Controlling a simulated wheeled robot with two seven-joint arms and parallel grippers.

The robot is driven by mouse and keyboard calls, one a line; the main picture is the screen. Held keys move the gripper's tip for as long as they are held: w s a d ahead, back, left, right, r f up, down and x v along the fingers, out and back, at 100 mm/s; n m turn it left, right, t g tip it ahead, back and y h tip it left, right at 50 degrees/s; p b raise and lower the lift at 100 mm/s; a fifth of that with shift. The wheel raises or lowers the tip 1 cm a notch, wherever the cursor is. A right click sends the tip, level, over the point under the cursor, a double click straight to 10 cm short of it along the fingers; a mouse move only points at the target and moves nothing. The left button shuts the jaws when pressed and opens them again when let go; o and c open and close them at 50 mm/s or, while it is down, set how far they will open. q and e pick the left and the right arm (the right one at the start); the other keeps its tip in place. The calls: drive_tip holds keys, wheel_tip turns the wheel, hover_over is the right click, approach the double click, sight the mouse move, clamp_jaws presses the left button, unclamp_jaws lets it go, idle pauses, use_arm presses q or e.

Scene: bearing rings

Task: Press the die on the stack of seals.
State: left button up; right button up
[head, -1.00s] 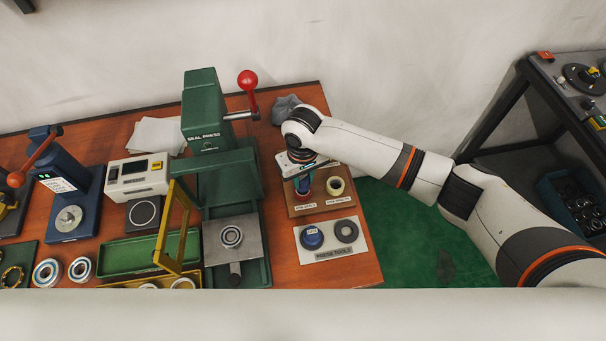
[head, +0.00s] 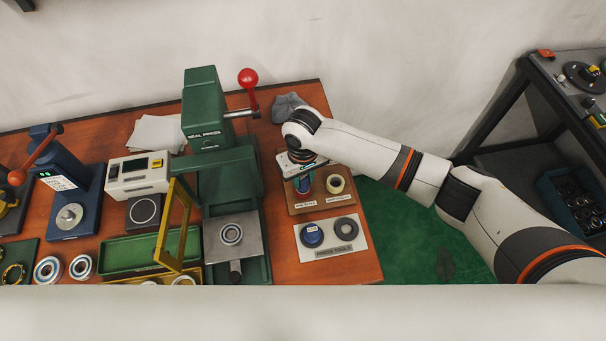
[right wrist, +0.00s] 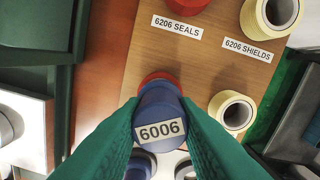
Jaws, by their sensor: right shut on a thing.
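My right gripper (right wrist: 160,130) is shut on a blue die (right wrist: 162,110) with a 6006 label on its top. A red stack of seals (right wrist: 158,78) shows just beyond and below the die, partly hidden by it. The die overlaps the stack in this view, and I cannot tell whether they touch. In the head view my right gripper (head: 303,178) is over the wooden board (head: 310,207), largely covered by my wrist. Another red stack (right wrist: 187,5) sits behind the 6206 seals label. My left gripper is out of view.
Cream shield rings (right wrist: 233,110) stand close on the right, with more (right wrist: 272,14) farther back. The green seal press (head: 205,105) stands left.

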drive_tip(key=shift+f, duration=0.55)
idle(0.4)
drive_tip(key=shift+s+f+p, duration=0.15)
drive_tip(key=shift+f+p, duration=0.05)
drive_tip(key=shift+p, duration=0.5)
idle(2.6)
drive_tip(key=shift+r, duration=0.1)
wheel_tip(320, 180, up, 7)
drive_tip(key=p, duration=0.8)
drive_tip(key=shift+d, duration=0.1)
idle(0.5)
